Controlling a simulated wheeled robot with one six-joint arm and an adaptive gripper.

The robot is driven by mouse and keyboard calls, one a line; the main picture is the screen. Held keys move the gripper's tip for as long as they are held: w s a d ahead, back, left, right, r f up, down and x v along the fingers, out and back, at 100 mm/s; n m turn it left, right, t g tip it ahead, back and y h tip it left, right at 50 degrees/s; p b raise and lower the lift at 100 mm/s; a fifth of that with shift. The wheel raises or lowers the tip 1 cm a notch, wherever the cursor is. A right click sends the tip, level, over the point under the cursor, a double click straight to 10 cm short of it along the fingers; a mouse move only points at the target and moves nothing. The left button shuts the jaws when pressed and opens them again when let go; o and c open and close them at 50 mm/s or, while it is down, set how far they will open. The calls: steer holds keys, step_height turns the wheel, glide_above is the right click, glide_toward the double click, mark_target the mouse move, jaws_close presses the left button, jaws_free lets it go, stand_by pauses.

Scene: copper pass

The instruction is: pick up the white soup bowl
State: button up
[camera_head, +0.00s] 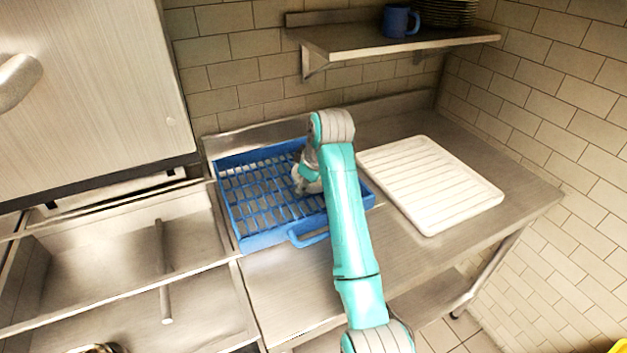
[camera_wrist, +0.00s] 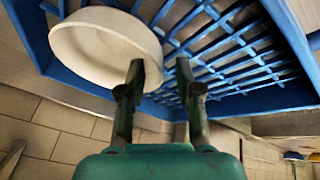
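The white soup bowl (camera_wrist: 90,50) shows in the wrist view, at the upper left, against the blue rack (camera_wrist: 225,45). My gripper (camera_wrist: 160,72) is open, its two fingers apart. The left finger overlaps the bowl near its right rim, and the right finger lies just outside the bowl, over the rack's grid. I cannot tell whether either finger touches the rim. In the head view my gripper (camera_head: 300,186) is low over the blue rack (camera_head: 243,196), partly hidden by my arm. The bowl is mostly or wholly hidden there.
A white ribbed drainboard (camera_head: 430,185) lies right of the rack on the steel counter (camera_head: 285,295). A wall shelf (camera_head: 390,42) above holds a blue mug (camera_head: 397,20) and stacked plates (camera_head: 447,12). A steel appliance (camera_head: 90,90) stands at the left. The front counter is clear.

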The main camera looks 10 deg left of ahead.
steer(key=shift+w+a+f, duration=0.15)
steer(key=shift+f, duration=0.3)
jaws_close()
steer(key=shift+r, duration=0.1)
